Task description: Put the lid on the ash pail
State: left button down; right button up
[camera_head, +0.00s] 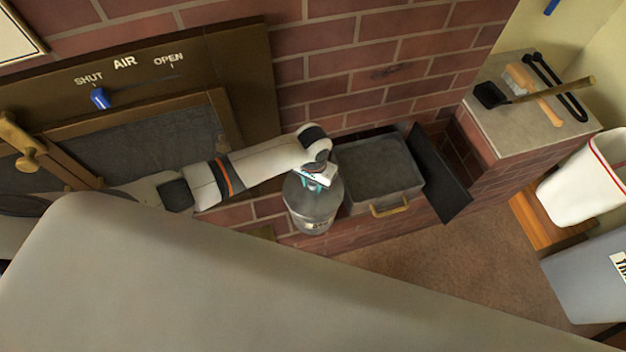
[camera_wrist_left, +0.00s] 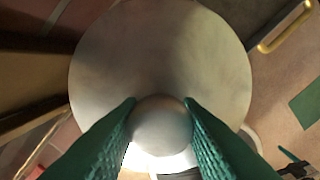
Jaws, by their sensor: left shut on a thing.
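My left gripper (camera_head: 316,184) is above the pail, pointing down. In the wrist view its green fingers (camera_wrist_left: 163,112) are shut on the lid's round knob (camera_wrist_left: 162,130). The lid hides the pail's mouth, and I cannot tell whether it is fully seated on the rim. My right gripper is not in view.
A grey pan (camera_head: 378,165) with a brass handle (camera_head: 390,208) stands just right of the pail. A dark panel (camera_head: 438,172) leans beyond it. A shovel and brush lie on the stone-topped brick block (camera_head: 530,125). Bins (camera_head: 585,185) stand at the right. A stove (camera_head: 150,130) is at left.

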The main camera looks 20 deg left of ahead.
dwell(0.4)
pick_arm(q)
jog(key=shift+c, duration=2.3)
grip_release()
jog(key=shift+r, duration=0.15)
notch_tip(320, 180, up, 7)
jog(key=p, duration=0.8)
grip_shut()
